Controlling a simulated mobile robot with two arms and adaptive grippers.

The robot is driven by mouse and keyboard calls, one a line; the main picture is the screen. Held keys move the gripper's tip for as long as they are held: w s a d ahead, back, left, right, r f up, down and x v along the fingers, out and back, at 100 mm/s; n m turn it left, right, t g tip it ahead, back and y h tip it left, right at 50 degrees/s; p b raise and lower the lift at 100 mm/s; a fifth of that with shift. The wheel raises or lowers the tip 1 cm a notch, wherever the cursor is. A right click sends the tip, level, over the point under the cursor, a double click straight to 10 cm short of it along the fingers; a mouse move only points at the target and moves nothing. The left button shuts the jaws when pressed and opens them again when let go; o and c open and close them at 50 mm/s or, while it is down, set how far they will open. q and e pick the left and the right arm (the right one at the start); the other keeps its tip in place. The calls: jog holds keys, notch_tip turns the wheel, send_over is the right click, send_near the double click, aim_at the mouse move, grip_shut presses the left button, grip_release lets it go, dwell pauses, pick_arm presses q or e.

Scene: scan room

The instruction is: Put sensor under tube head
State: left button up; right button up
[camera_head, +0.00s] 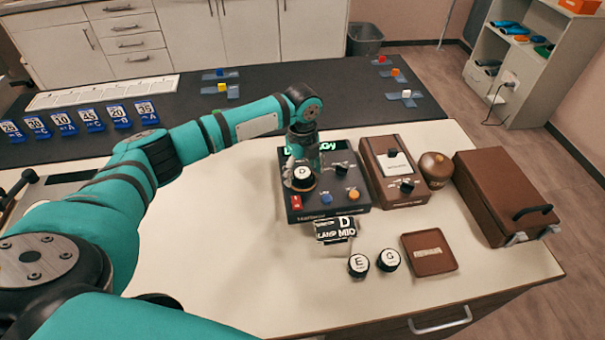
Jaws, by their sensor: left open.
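My left gripper (300,166) is open and points down over the dark control box (350,170) with a lit green display. It is at a round black piece marked D (302,174); I cannot tell whether it touches it. Two similar round pieces, marked E (358,264) and G (388,259), stand on the white table in front of the box. A dark block lettered D (334,230) sits beside the box's front edge. I cannot tell which of these is the sensor, and I cannot make out a tube head. My right gripper is out of view.
Right of the control box are a brown box with a dial (404,188), a round brown pot (435,167) and a brown case with a handle (503,190). A brown tray (411,268) lies in front.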

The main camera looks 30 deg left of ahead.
pick_arm(q)
jog(key=shift+c, duration=0.3)
jog(key=c, duration=1.4)
jog(key=shift+o, duration=0.2)
jog(key=shift+r, duration=0.1)
